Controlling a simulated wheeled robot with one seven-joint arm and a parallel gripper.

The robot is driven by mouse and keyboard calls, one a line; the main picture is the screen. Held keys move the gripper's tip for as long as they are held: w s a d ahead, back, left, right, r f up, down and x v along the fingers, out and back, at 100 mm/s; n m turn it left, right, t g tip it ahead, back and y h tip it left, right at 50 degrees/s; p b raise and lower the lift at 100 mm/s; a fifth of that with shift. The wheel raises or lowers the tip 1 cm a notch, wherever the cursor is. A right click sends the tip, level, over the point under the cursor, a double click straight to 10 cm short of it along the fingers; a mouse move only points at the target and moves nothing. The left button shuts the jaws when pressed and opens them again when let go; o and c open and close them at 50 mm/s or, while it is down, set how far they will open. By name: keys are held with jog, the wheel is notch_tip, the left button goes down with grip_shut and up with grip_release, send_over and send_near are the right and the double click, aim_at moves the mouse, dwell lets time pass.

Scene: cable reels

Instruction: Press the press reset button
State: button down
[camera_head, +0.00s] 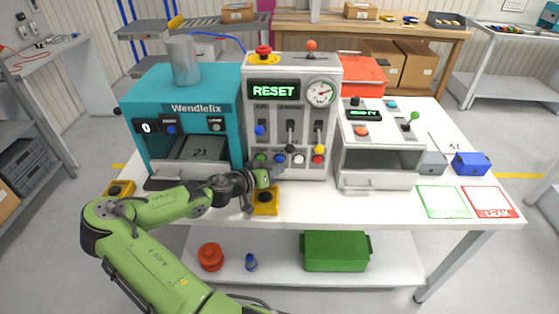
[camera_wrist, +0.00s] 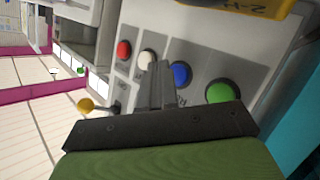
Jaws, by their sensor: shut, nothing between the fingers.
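The grey control panel (camera_head: 290,100) has a lit display (camera_head: 273,91) reading RESET. Along its lower front sit a green button (camera_head: 261,157), a blue button (camera_head: 279,158), a white button (camera_head: 298,158) and a red button (camera_head: 317,159); their labels are too small to read. My gripper (camera_head: 278,172) is shut and empty, low in front of this row. In the wrist view its fingertips (camera_wrist: 157,70) show between the white button (camera_wrist: 147,61) and the blue button (camera_wrist: 181,74), partly covering the white one. I cannot tell whether they touch the panel.
A teal Wendlefix press (camera_head: 190,110) stands left of the panel, and a grey tester (camera_head: 380,140) stands right. Levers (camera_head: 291,133) stick out above the button row. Green and red mats (camera_head: 440,202) lie at the right.

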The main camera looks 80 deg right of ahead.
jog(key=shift+w+d+b, duration=0.1)
jog(key=shift+d+b, duration=0.2)
jog(key=shift+d, duration=0.1)
jog(key=shift+w+d, duration=0.1)
jog(key=shift+d, duration=0.35)
dwell(0.5)
jog(key=shift+a, duration=0.1)
jog(key=shift+s+a+b, duration=0.2)
jog(key=shift+a+b, duration=0.25)
jog(key=shift+a, duration=0.3)
jog(key=shift+a, duration=0.1)
jog(key=shift+s+a+b, duration=0.25)
jog(key=shift+a+b, duration=0.1)
jog(key=shift+a, duration=0.85)
jog(key=shift+s+a+b, duration=0.25)
jog(key=shift+a+b, duration=0.05)
jog(key=shift+a, duration=0.85)
